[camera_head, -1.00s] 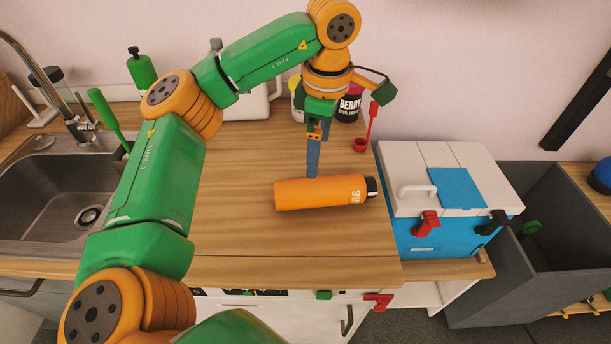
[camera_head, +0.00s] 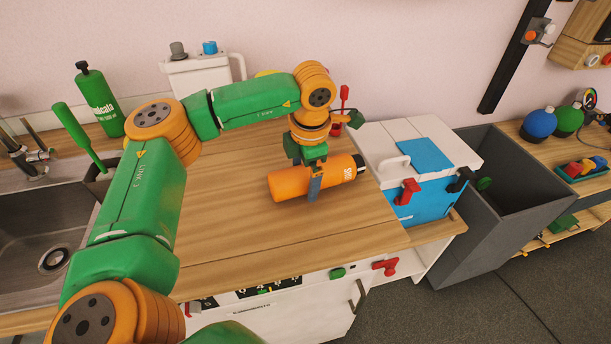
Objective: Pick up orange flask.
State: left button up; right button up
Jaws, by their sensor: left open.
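The orange flask (camera_head: 288,184) lies on its side on the wooden counter, its dark cap pointing right. My left gripper (camera_head: 313,188) points down over the middle of the flask, with a blue finger in front of its near side. The jaws are open. The far finger is hidden behind the flask, so contact cannot be told. My right gripper is not in view.
A blue and white cooler box (camera_head: 425,203) stands right of the flask, with a grey bin (camera_head: 480,235) beyond it. A sink (camera_head: 40,235) is at the left. A green bottle (camera_head: 100,105) stands at the back left. The counter front is clear.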

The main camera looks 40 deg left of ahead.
pick_arm(q)
jog(key=shift+w+d, duration=0.1)
jog(key=c, duration=0.6)
grip_shut()
jog(key=shift+r, duration=0.15)
